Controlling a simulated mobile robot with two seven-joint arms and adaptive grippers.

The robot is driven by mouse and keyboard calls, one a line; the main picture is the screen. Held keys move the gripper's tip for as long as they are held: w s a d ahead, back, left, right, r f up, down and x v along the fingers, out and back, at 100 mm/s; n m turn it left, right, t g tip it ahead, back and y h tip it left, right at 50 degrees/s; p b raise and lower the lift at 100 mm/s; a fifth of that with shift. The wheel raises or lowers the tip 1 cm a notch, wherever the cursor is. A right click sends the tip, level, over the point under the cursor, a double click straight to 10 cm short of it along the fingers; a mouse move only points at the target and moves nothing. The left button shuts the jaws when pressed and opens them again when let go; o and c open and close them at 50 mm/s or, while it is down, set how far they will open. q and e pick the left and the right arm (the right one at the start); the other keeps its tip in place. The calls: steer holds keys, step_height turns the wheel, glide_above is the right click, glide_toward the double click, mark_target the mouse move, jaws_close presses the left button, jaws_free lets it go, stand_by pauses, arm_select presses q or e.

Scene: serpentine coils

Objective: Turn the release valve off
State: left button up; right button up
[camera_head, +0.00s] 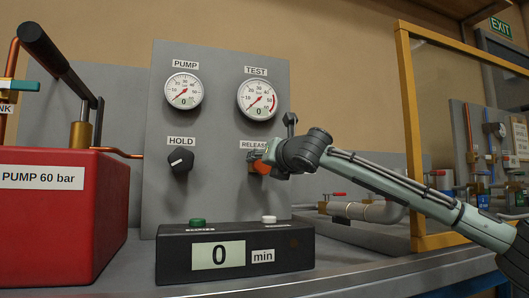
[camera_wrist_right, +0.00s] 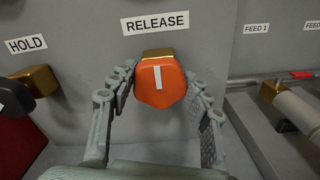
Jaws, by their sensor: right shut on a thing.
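The release valve is an orange knob (camera_wrist_right: 160,88) on a brass stem, below the RELEASE label (camera_wrist_right: 155,23) on the grey panel. Its white mark stands upright in the wrist view. In the head view the orange knob (camera_head: 260,167) is partly hidden by my right gripper (camera_head: 266,158). In the wrist view my right gripper (camera_wrist_right: 160,75) has one finger on each side of the knob and is shut on it. My left gripper is not in view.
The black HOLD knob (camera_head: 181,160) is left of the release knob. PUMP (camera_head: 183,90) and TEST (camera_head: 257,101) gauges sit above. A timer box (camera_head: 290,250) reading 0 min stands below. A red pump (camera_head: 60,220) is at left, a grey pipe (camera_head: 375,211) at right.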

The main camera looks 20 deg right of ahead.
steer(key=o, duration=1.2)
steer(key=shift+c, duration=0.2)
steer(key=shift+s, duration=0.1)
steer(key=s, duration=1.2)
steer(key=shift+d, duration=0.2)
